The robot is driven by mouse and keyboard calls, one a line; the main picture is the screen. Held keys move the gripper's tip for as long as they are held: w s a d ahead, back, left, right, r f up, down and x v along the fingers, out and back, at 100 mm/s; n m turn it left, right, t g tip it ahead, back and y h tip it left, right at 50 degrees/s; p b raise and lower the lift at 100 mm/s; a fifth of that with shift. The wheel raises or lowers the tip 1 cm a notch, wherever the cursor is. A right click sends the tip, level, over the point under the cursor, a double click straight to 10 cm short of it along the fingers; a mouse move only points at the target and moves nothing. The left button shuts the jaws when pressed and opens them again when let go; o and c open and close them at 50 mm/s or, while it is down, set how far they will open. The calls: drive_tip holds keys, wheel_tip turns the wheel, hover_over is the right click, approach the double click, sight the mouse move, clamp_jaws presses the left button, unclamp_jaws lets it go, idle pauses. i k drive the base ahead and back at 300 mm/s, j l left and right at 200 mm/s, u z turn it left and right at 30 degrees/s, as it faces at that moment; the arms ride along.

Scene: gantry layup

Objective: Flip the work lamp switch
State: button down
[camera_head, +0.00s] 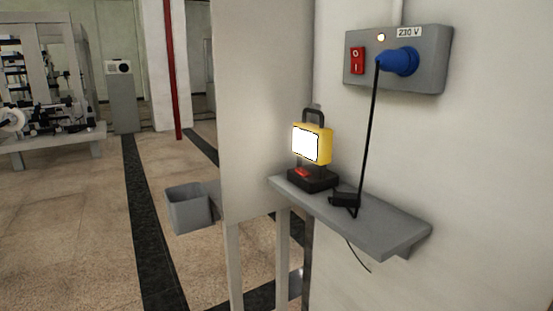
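A yellow work lamp (325,145) with a dark carry handle and a bright white face stands upright on a grey wall shelf (385,222). Its face appears lit. The lamp has a black base (318,181) with a small red switch (302,172) on its front left. Which way that switch is tipped is too small to tell. A grey wall box (432,70) marked 230 V is above the shelf, with a red rocker switch (357,60) marked O and I and a small glowing light (381,37). My gripper is not in view.
A blue plug (400,61) sits in the wall box, and its black cable (367,140) hangs to a black block (345,199) on the shelf. A pale panel (262,110) stands left of the lamp. A grey bin (188,208) is lower left. The floor at left is open.

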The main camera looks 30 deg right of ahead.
sight(303, 173)
drive_tip(key=i+j+z, duration=0.1)
drive_tip(key=i+j, duration=0.5)
drive_tip(key=i, duration=0.15)
drive_tip(key=l, duration=0.7)
drive_tip(key=i, duration=0.05)
